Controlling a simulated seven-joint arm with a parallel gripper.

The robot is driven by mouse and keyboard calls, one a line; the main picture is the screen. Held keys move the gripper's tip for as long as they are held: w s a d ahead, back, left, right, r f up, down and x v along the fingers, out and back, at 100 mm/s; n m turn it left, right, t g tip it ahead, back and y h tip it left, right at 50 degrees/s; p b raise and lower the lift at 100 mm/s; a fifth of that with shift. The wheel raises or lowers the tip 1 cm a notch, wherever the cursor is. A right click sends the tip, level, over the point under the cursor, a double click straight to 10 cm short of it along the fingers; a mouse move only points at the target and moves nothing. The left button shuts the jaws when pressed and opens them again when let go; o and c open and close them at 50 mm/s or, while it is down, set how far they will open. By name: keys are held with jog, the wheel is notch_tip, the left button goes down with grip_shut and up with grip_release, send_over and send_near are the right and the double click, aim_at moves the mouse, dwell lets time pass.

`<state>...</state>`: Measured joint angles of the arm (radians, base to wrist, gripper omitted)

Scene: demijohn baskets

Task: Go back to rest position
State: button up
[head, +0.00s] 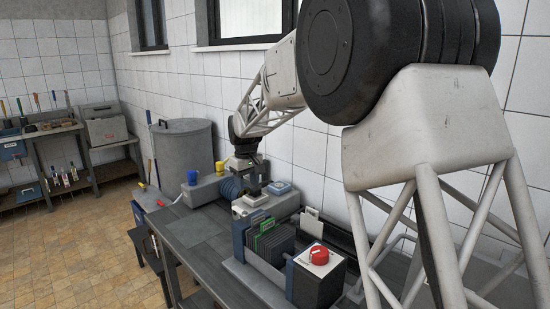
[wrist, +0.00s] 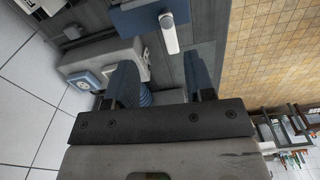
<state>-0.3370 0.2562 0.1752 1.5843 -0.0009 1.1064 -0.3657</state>
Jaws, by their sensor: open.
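My arm reaches from the right of the head view out over the dark workbench (head: 195,232). Whether the fingertips touch anything cannot be told.
A rack of dark panels (head: 268,243) and a box with a red button (head: 319,256) stand on the near bench. A grey lidded bin (head: 184,155), blue cup (head: 192,177) and yellow cup (head: 220,167) are beyond. The tiled wall (head: 310,150) runs behind. The left floor is open.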

jog(key=s+d+r+m+t, duration=0.15)
jog(key=s+d+r, duration=0.25)
jog(key=s+d, duration=0.65)
jog(key=s+d+r+m, duration=0.35)
jog(key=s+d, duration=0.45)
jog(key=s, duration=0.5)
jog(key=s+d+f+m, duration=0.1)
jog(key=s+d+f, duration=0.1)
jog(key=s, duration=0.7)
jog(key=s+d+f+m, duration=0.1)
jog(key=s+d+f, duration=0.1)
jog(key=s+d, duration=0.3)
jog(key=s+d+f+m, duration=0.1)
jog(key=s+d+f, duration=0.2)
jog(key=s, duration=1.1)
jog(key=shift+d+t, duration=0.15)
jog(key=shift+t, duration=0.3)
jog(key=shift+f, duration=0.1)
